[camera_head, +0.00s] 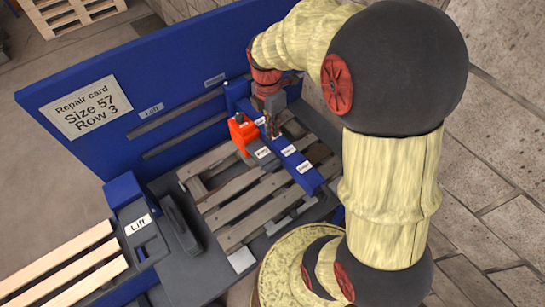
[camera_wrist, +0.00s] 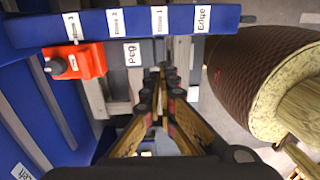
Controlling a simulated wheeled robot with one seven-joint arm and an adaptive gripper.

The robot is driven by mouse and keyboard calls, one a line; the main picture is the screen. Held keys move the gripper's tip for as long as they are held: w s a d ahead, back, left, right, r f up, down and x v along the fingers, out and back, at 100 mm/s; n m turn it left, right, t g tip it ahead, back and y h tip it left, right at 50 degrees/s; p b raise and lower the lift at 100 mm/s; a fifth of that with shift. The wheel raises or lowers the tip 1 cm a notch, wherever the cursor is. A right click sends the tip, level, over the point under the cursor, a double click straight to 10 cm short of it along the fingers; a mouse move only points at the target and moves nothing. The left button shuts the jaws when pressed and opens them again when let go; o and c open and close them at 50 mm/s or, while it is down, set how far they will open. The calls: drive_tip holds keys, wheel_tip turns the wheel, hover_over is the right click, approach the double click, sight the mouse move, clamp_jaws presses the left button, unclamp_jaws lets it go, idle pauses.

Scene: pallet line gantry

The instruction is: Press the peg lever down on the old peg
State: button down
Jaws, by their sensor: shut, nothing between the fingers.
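A white label reading Peg (camera_head: 264,152) sits beside an orange-red block (camera_head: 243,132) at the blue gantry bar (camera_head: 310,178). In the wrist view, the Peg label (camera_wrist: 132,54) is just below the bar, right of the orange-red block (camera_wrist: 75,62) with its dark knob. I cannot clearly make out the lever or the old peg. My gripper (camera_head: 272,134) points down at the bar, close to the Peg label. In the wrist view, my gripper's (camera_wrist: 167,72) fingertips are together and empty, right of the Peg label; I cannot tell whether they touch anything.
A slatted pallet (camera_head: 232,212) lies under the bar. A blue back panel (camera_head: 190,62) carries a repair card reading Size 57, Row 3 (camera_head: 86,106). A Lift control (camera_head: 138,225) and a dark handle (camera_head: 180,224) stand at left. Pale slats (camera_head: 62,265) lie front left.

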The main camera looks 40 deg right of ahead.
sight(273, 163)
drive_tip(key=shift+s, duration=0.1)
drive_tip(key=f, duration=0.9)
drive_tip(key=s+f, duration=0.1)
drive_tip(key=f, duration=0.4)
drive_tip(key=shift+w, duration=0.1)
